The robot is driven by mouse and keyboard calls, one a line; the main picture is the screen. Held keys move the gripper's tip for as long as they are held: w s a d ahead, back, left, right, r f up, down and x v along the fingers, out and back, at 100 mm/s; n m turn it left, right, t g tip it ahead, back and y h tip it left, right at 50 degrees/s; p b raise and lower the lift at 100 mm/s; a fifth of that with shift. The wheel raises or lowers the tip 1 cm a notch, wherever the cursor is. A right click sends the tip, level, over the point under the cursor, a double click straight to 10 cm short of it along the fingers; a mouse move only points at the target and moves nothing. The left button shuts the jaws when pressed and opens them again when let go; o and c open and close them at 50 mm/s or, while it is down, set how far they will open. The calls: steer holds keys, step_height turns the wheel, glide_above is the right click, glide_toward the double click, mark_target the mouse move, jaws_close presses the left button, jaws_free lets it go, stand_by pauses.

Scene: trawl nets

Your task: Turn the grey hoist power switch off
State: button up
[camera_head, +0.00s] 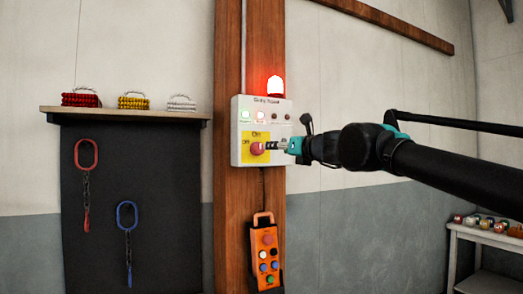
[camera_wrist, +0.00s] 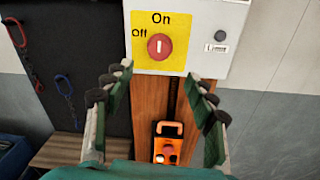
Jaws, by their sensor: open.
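A pale grey switch box (camera_head: 238,105) is mounted on the wooden post. Its red rotary knob (camera_head: 257,149) sits on a yellow plate. In the wrist view the knob (camera_wrist: 160,47) has a white bar standing upright toward "On", with "Off" at upper left. My gripper (camera_head: 283,146) is just right of the knob in the head view and partly covers the box. In the wrist view my gripper (camera_wrist: 153,88) is open and empty, its fingertips apart below the knob. I cannot tell whether it touches the box.
A red beacon (camera_head: 275,85) glows above the box. An orange pendant control (camera_head: 265,256) hangs below it. A dark board (camera_head: 105,180) with red and blue chain slings is at left, under a shelf (camera_head: 130,113) of coiled ropes. A white rack (camera_head: 490,238) stands at right.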

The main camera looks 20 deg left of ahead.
mark_target(261, 149)
steer(key=x, duration=1.2)
steer(key=shift+w+a, duration=0.1)
steer(key=shift+w, duration=0.05)
steer(key=c, duration=1.2)
